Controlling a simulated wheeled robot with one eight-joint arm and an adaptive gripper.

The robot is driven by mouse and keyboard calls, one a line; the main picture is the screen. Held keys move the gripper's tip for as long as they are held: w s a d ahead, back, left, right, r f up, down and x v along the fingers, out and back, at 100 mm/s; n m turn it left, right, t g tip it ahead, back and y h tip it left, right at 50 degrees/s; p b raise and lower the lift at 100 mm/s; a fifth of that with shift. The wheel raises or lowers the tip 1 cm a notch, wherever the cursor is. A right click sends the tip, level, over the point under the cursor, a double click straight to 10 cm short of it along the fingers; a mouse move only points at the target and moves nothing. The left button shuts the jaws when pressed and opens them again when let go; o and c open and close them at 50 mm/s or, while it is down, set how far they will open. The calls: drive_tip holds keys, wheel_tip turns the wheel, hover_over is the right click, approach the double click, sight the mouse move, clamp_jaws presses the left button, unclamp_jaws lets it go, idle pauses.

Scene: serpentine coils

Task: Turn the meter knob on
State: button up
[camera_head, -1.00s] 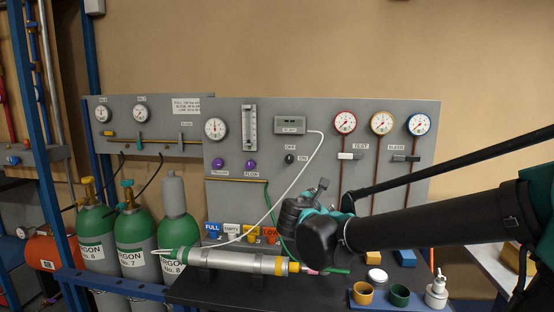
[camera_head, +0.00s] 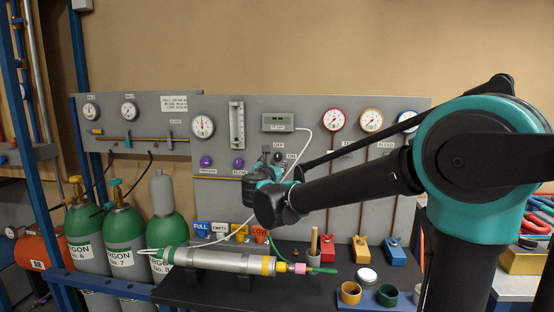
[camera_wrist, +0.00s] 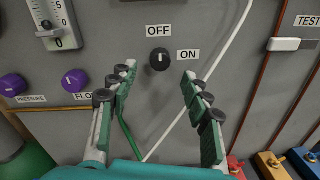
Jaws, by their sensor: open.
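The meter knob (camera_wrist: 160,60) is a small black round knob on the grey panel, with the OFF label above it and the ON label to its right. Its white mark points up toward OFF. In the wrist view my gripper (camera_wrist: 158,74) is open, with one finger on each side below the knob. The knob lies just beyond the gap between the tips, and no contact shows. In the head view my gripper (camera_head: 272,163) is in front of the panel and largely covers the knob. The meter box (camera_head: 278,122) sits above, with a white cable.
Purple pressure (camera_wrist: 12,85) and flow (camera_wrist: 74,80) knobs are on the left. A white test lever (camera_wrist: 285,44) is on the right. A white cable (camera_wrist: 215,68) and a green tube (camera_wrist: 130,137) run near my fingers. A silver cylinder (camera_head: 215,260) lies on the bench below.

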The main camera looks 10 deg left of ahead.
sight(278, 157)
drive_tip(key=w, duration=0.7)
drive_tip(key=shift+d, duration=0.3)
drive_tip(key=shift+c, duration=0.5)
clamp_jaws()
drive_tip(key=shift+s, duration=0.1)
